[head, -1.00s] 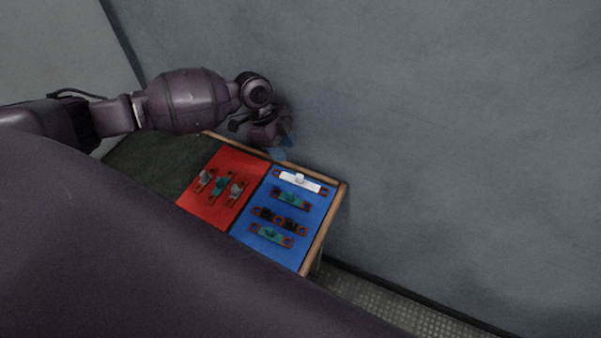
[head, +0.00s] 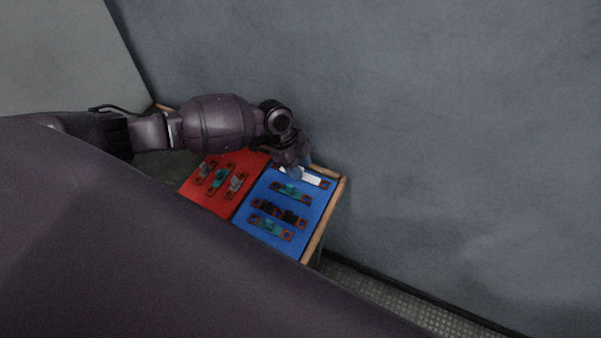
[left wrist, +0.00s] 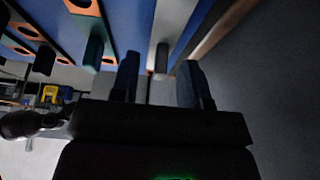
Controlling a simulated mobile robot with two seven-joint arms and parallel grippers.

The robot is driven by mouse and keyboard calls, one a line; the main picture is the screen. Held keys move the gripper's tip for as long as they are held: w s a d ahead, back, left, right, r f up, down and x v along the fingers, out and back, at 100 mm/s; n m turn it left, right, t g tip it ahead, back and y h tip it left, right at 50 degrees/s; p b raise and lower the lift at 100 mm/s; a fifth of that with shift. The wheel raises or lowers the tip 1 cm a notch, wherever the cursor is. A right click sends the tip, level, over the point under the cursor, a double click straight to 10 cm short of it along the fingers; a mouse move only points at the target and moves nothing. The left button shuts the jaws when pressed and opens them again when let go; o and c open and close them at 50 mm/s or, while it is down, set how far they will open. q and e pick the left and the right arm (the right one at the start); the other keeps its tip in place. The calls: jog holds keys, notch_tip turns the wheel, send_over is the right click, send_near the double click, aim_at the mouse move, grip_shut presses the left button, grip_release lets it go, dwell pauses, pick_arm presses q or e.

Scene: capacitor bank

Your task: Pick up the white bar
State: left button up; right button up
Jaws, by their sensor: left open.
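The white bar (head: 313,180) lies on the blue panel (head: 319,208) at its far edge, partly hidden by my left gripper (head: 299,167). In the left wrist view the white bar (left wrist: 174,20) runs ahead of the left gripper (left wrist: 159,75). Its upright knob (left wrist: 161,57) shows between the two open fingers, with a gap on each side. The fingers hold nothing. I cannot tell whether a fingertip touches the bar. My right gripper is not in view.
A teal bar (head: 291,190) lies beside the white bar, with black pieces (head: 267,208) and another teal bar (head: 270,226) nearer. A red panel (head: 206,199) with several small pieces is to the left. A wooden rim (head: 324,226) and grey wall (head: 450,130) bound the far side.

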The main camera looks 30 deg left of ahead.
pick_arm(q)
jog(key=shift+d+f, duration=0.15)
jog(key=shift+f, duration=0.3)
grip_shut()
jog(key=shift+r, duration=0.15)
